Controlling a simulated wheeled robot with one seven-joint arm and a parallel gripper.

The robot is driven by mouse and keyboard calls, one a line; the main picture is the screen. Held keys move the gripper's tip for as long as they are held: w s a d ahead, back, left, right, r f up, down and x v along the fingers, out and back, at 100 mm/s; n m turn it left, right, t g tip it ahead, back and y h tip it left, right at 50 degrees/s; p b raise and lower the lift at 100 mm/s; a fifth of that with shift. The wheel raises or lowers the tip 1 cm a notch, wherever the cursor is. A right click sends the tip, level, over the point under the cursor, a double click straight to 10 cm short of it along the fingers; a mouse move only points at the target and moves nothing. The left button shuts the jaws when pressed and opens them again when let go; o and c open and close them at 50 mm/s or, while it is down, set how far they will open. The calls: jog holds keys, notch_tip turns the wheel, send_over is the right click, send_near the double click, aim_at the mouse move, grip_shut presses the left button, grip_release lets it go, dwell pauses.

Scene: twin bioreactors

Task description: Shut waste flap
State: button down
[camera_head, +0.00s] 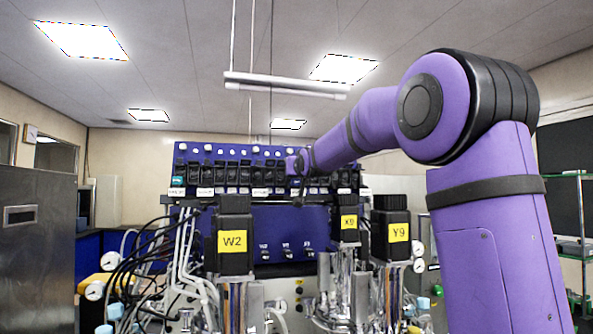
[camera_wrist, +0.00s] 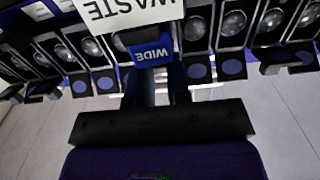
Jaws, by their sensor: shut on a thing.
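In the wrist view the white WASTE label (camera_wrist: 130,12) shows upside down at the top edge. Just below it is a blue piece marked WIDE (camera_wrist: 152,54), also upside down. My gripper (camera_wrist: 153,80) reaches up to this piece, its two dark fingers shut on it. The piece and the fingers hide most of what lies behind, so I cannot make out the waste flap or how far it stands open. In the head view my purple arm reaches to the row of black units on the blue panel (camera_head: 285,222). My gripper's tips are too small there to tell.
Several round ports with dark flaps bearing blue discs (camera_wrist: 232,67) flank my gripper closely on both sides. In the head view, motor blocks W2 (camera_head: 232,240), X9 (camera_head: 348,223) and Y9 (camera_head: 398,235) stand in front of the panel. Tubes (camera_head: 183,250) hang at left.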

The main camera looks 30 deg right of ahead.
jog(key=shift+f, duration=0.1)
dwell(0.3)
jog(key=c, duration=1.1)
grip_release()
jog(key=v, duration=1)
jog(key=shift+s+a, duration=0.1)
jog(key=shift+s, duration=0.3)
jog(key=s+a+f+n+g+y, duration=0.1)
jog(key=s+a+f+g, duration=0.3)
jog(key=s+f, duration=0.5)
jog(key=s+a+f+n+g+y, duration=0.1)
jog(key=s+a+f+g, duration=0.3)
jog(key=s+f, duration=0.6)
jog(key=s+a+f+n+g+y, duration=0.1)
jog(key=s+a+f+g+y, duration=0.2)
jog(key=s+a+f, duration=0.4)
jog(key=shift+s+f+g, duration=0.15)
jog(key=shift+s+f, duration=0.3)
jog(key=shift+s, duration=0.85)
jog(key=shift+s+f+g, duration=0.2)
jog(key=shift+s+f, duration=0.2)
jog(key=shift+s, duration=0.9)
jog(key=shift+s+f+g, duration=0.15)
jog(key=shift+s+f, duration=0.3)
jog(key=shift+s, duration=0.85)
